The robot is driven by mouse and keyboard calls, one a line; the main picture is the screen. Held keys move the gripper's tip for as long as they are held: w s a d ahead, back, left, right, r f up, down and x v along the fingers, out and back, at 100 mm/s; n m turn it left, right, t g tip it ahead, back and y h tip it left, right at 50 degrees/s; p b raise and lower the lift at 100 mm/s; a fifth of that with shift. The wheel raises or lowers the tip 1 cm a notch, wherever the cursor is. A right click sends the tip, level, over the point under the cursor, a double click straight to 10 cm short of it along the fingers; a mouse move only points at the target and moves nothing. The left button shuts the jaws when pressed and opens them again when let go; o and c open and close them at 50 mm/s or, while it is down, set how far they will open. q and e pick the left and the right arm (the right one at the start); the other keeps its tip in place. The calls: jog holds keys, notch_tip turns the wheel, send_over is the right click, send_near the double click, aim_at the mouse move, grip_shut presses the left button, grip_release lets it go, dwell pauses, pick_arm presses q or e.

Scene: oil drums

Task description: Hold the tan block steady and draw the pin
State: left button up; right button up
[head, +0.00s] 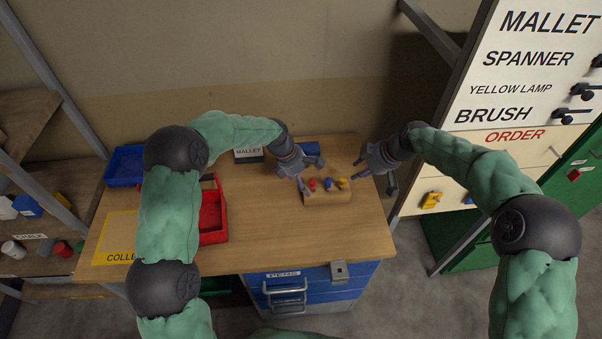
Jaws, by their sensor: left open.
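The tan block (327,197) lies on the wooden table near its right side. Small red (313,184), blue (328,184) and yellow (342,183) pin heads stand in a row along its top. My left gripper (309,177) is open just behind the block's left end, with its fingers pointing down toward it. No grip on the block shows. My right gripper (374,178) is to the right of the block, apart from it, with its fingers spread and nothing seen between them.
A red tray (213,213) sits left on the table, partly behind my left arm, beside a yellow-marked area (113,238). The table (270,230) is clear in front of the block.

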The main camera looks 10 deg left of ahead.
aim_at(326, 194)
pick_arm(q)
jog(key=x, duration=0.7)
